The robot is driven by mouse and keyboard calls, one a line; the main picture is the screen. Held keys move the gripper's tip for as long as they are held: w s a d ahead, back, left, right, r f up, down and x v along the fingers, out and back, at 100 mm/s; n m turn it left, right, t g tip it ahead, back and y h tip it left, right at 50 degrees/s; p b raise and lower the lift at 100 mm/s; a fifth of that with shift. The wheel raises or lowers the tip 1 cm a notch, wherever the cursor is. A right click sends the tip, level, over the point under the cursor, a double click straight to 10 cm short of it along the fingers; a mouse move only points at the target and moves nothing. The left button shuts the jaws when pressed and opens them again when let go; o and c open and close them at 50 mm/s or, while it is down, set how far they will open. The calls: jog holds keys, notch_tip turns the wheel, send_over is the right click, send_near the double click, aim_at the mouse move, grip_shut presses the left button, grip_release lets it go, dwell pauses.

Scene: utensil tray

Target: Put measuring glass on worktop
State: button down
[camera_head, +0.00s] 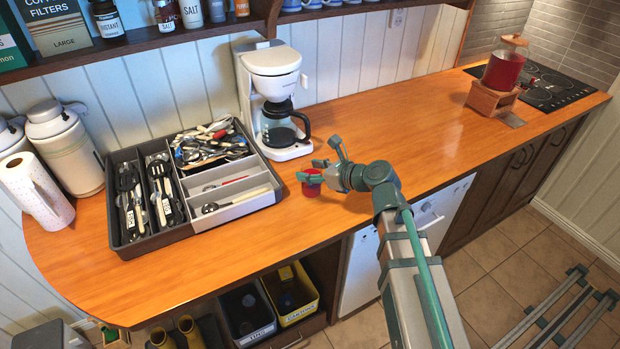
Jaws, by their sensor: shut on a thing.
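A small red cup-like vessel (311,188), the only thing here that fits the measuring glass, is at my gripper (313,172). My gripper is shut on it, with the fingers around its upper part. It appears upright, at or just above the wooden worktop (400,128), right of the utensil tray and in front of the coffee maker. I cannot tell whether its base touches the worktop. The fingers hide part of it.
The utensil tray (175,232) with cutlery stands left of my gripper. A white coffee maker (271,75) with a glass jug (281,130) stands behind. The worktop between is clear.

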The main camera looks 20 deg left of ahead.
jog(key=shift+w+a+f, duration=0.15)
jog(key=shift+a+f, duration=0.15)
jog(key=shift+f, duration=1.5)
jog(key=shift+f, duration=0.2)
jog(key=shift+c, duration=1.6)
grip_release()
jog(key=shift+r, duration=0.1)
